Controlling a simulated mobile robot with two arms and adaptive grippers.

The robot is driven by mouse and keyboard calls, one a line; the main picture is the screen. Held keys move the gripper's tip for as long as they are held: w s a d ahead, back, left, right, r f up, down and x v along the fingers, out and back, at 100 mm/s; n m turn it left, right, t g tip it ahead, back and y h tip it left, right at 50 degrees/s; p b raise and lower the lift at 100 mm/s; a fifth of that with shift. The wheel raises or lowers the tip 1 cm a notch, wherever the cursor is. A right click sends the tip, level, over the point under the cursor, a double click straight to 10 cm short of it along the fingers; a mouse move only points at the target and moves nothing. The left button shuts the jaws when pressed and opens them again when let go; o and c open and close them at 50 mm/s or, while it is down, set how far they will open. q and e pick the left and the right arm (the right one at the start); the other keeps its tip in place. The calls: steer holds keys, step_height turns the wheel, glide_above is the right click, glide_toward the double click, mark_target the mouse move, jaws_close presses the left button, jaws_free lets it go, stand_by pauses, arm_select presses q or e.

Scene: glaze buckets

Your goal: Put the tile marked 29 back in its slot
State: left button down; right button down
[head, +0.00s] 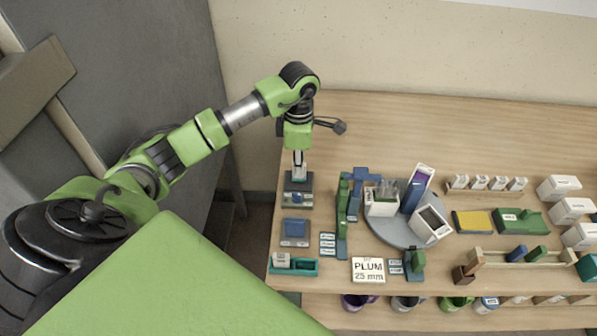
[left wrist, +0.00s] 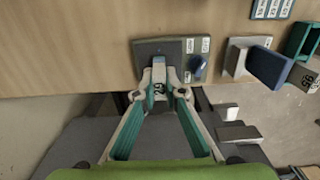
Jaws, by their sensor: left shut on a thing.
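My left gripper (head: 299,158) reaches down at the left end of the table, over a dark device (head: 299,181). In the left wrist view its fingers are closed on a small tile marked 29 (left wrist: 158,92). The tile is at the near side of the dark device (left wrist: 146,49); I cannot tell whether it touches it. A teal rack (head: 307,267) at the front left holds pale tiles. It shows partly in the left wrist view (left wrist: 301,38), with a marked tile beside it (left wrist: 305,80). My right gripper is not in view.
A blue-panelled stand (head: 294,230) stands between device and rack. Green and blue blocks (head: 343,205), a grey turntable (head: 388,231) with boxes and a PLUM 25 mm sign (head: 368,270) are to the right. Buckets (head: 407,303) sit below the front edge. The back of the table is clear.

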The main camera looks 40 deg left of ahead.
arm_select(q)
step_height(320, 180, up, 6)
steer(key=p, duration=0.3)
steer(key=shift+r+p, duration=0.25)
steer(key=shift+p, duration=0.1)
steer(key=shift+r, duration=0.25)
